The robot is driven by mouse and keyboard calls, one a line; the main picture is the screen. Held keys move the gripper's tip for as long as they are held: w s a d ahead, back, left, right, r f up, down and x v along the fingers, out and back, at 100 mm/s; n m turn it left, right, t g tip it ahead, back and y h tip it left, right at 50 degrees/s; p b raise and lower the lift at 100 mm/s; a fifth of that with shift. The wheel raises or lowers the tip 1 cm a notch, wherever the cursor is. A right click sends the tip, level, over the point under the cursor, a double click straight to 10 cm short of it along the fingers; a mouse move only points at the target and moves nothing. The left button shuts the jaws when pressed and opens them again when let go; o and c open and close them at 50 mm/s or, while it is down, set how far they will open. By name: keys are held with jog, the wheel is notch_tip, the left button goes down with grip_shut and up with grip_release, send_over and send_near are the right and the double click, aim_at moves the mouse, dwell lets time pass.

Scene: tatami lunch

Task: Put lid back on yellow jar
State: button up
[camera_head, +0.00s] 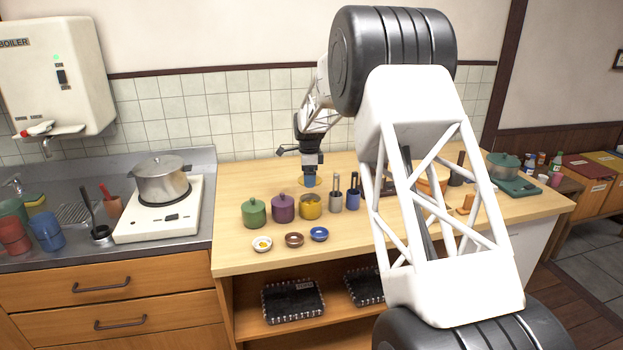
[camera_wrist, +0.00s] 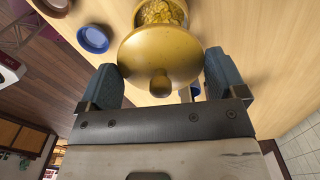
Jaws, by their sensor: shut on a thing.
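The yellow jar (camera_head: 311,207) stands on the wooden counter, at the right end of a row with a green jar (camera_head: 254,212) and a purple jar (camera_head: 283,207). In the wrist view the yellow jar (camera_wrist: 162,12) is open at the top edge, with lumpy yellow contents showing. The yellow lid (camera_wrist: 158,52) is between my fingers, its knob towards the wrist camera. My gripper (camera_wrist: 161,80) is shut on the lid. In the head view my gripper (camera_head: 310,180) is just behind the yellow jar. The lid partly overlaps the jar in the wrist view; the height between them cannot be told.
Three small dishes, white (camera_head: 262,244), brown (camera_head: 294,240) and blue (camera_head: 319,234), sit in front of the jars. A grey utensil holder (camera_head: 336,202) and a blue one (camera_head: 353,201) stand close to the right. My arm hides part of the counter's right side.

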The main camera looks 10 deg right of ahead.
jog(key=shift+f, duration=0.2)
jog(key=shift+f, duration=3)
jog(key=shift+f, duration=0.15)
dwell(0.9)
jog(key=o, duration=0.6)
jog(key=shift+o, duration=0.2)
jog(key=shift+r, duration=3.5)
grip_shut()
